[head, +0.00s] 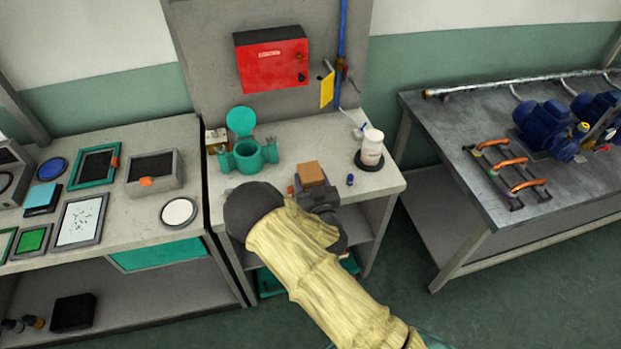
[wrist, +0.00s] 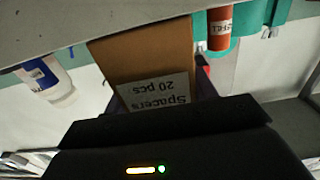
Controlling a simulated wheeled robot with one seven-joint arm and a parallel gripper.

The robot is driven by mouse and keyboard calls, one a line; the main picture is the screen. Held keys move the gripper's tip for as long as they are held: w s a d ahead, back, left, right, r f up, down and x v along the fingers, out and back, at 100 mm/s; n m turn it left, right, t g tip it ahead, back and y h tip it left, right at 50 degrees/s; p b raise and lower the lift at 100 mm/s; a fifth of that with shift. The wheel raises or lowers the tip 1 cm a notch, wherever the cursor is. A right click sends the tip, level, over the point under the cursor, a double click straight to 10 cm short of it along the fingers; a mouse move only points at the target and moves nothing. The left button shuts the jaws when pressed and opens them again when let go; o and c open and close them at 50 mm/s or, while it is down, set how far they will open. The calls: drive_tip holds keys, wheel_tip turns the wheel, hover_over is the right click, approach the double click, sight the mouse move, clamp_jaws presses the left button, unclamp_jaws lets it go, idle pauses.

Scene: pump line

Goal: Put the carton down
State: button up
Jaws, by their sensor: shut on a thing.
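The carton is a small brown box (head: 311,172) over the front part of the middle bench (head: 290,140). In the wrist view it shows close up as the carton (wrist: 140,58), with a white label reading "Spacers 20 pcs" upside down. My gripper (head: 314,188) is shut on the carton, its dark body behind the box in the wrist view. The fingertips are mostly hidden there. I cannot tell whether the carton touches the bench top.
A white bottle (head: 371,148) on a dark round base stands right of the carton, with a small blue item (head: 350,180) between. A teal pump housing (head: 248,156) stands left. A red-brown labelled cylinder (wrist: 220,30) is near the carton. Bare bench top lies behind the carton.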

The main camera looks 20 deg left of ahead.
drive_tip(key=shift+f, duration=0.1)
drive_tip(key=o, duration=1.2)
drive_tip(key=shift+c, duration=0.2)
drive_tip(key=shift+r, duration=0.2)
drive_tip(key=shift+s+d+f, duration=0.1)
drive_tip(key=shift+s+d, duration=0.15)
drive_tip(key=shift+s, duration=0.05)
drive_tip(key=b+v, duration=0.2)
drive_tip(key=v, duration=0.9)
drive_tip(key=shift+s, duration=0.2)
drive_tip(key=shift+w, duration=0.1)
